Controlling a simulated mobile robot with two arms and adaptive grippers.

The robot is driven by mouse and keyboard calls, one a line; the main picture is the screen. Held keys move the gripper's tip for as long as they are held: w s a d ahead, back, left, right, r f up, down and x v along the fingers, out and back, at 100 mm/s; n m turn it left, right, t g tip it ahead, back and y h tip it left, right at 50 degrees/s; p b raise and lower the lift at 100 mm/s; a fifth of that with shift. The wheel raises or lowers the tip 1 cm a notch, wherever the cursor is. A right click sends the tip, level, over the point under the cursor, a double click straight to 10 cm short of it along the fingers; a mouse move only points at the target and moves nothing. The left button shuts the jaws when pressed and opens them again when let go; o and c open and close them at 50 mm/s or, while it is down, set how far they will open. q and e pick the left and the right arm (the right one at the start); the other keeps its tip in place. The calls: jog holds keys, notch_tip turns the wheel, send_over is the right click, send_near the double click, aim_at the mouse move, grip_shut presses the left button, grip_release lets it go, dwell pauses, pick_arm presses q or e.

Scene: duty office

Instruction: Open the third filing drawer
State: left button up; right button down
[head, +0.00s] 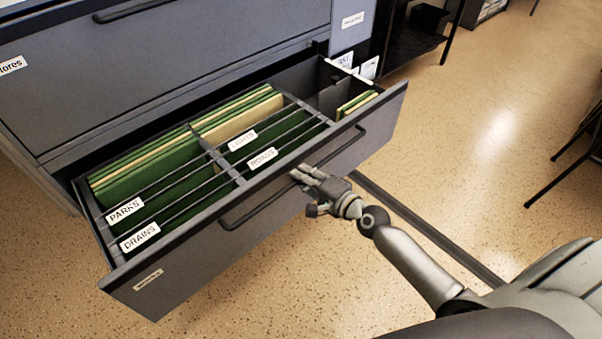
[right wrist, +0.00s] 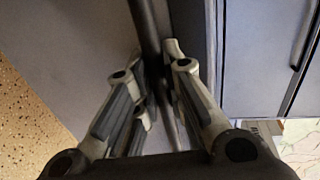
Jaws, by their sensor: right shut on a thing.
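The grey filing drawer (head: 185,265) is pulled well out of its cabinet in the head view. Inside it are green and tan hanging files (head: 150,180) with white labels such as PARKS and DRAINS. A dark bar handle (head: 262,208) runs along the drawer front. My right gripper (head: 303,176) is shut on this handle near its middle. In the right wrist view the handle (right wrist: 147,28) passes between the fingers (right wrist: 155,58), beside the grey front. My left gripper is not in view.
The closed drawer above (head: 160,55) has a label at its left. The speckled floor (head: 470,130) is open to the right, with a dark strip along it. Dark-legged furniture (head: 412,35) stands at the back, and more dark legs show at the right edge.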

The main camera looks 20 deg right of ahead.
jog(key=shift+s+f, duration=0.1)
jog(key=shift+s, duration=0.05)
jog(key=c, duration=1.5)
grip_release()
jog(key=v, duration=1.2)
